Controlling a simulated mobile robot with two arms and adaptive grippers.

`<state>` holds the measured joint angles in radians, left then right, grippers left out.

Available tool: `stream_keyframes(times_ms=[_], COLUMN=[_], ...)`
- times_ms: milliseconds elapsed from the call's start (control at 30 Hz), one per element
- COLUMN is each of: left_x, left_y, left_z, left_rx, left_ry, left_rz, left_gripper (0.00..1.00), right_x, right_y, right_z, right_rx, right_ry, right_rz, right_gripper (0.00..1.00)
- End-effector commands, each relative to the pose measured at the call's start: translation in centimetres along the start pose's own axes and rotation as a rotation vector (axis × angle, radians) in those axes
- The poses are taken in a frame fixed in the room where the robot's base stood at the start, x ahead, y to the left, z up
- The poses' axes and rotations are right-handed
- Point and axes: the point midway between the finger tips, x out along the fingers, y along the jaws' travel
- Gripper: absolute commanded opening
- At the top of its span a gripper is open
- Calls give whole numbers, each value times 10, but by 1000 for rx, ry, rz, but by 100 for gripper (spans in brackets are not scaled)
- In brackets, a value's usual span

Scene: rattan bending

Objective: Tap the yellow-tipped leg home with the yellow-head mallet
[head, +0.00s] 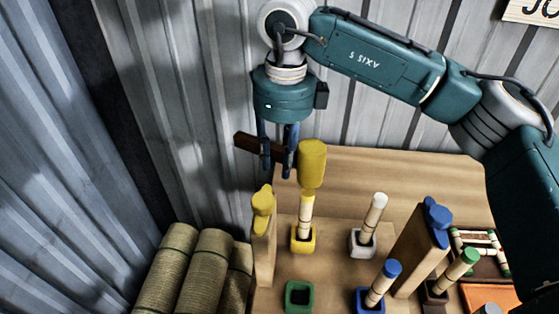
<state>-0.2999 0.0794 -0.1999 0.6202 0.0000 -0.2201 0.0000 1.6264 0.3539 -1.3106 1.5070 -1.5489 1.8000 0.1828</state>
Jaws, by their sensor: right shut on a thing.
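My right gripper (277,165) is shut on the brown handle (246,143) of the mallet. Its yellow head (312,162) is on the right side of the fingers, directly above the yellow-tipped leg (306,217) in the picture. The leg is pale, with bands, and stands nearly upright in a yellow socket (303,240) on the wooden bench. The mallet head overlaps the leg's top, so I cannot tell whether they touch. My left gripper is not in view.
A wooden post with a yellow top (263,205) stands left of the leg. White-tipped (375,212), blue-tipped (383,283) and green-tipped (459,270) legs stand to the right. A green socket (299,297) is empty.

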Motion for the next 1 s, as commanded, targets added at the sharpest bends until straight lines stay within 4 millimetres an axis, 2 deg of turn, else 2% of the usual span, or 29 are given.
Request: stream_keyframes(times_ms=[267, 700, 1000], left_x=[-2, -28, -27], left_y=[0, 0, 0], left_z=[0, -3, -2], left_rx=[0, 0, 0], left_ry=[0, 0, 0], left_rz=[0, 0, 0], left_gripper=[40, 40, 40], right_x=[-4, -50, -50], right_y=[0, 0, 0], right_z=[1, 3, 3], right_rx=[0, 0, 0], right_ry=[-2, -2, -2], right_rz=[-1, 0, 0], right_gripper=[0, 0, 0])
